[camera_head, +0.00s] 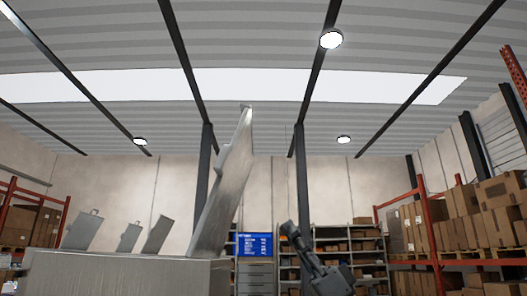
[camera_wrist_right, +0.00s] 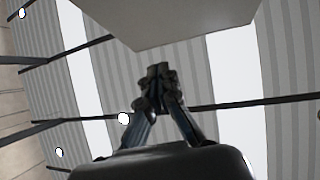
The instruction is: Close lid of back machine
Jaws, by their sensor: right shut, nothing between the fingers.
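A large metal machine (camera_head: 125,275) fills the lower left of the head view. Its lid (camera_head: 222,185) stands open, tilted up with its top leaning right. Three smaller raised lids stand farther left: one lid (camera_head: 82,231), another lid (camera_head: 129,238) and a third lid (camera_head: 157,235). I cannot tell which machine is the back one. My right gripper (camera_head: 288,229) is shut and empty, to the right of the large lid and apart from it in the picture. In the right wrist view my gripper (camera_wrist_right: 158,72) points towards a grey flat-faced body (camera_wrist_right: 170,22); contact is unclear. My left gripper is out of view.
Shelving (camera_head: 345,245) and a drawer cabinet with a blue screen (camera_head: 255,245) stand far behind. Racks with boxes (camera_head: 480,215) line the right side, and another rack (camera_head: 30,220) stands far left. Open air surrounds my right gripper in the head view.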

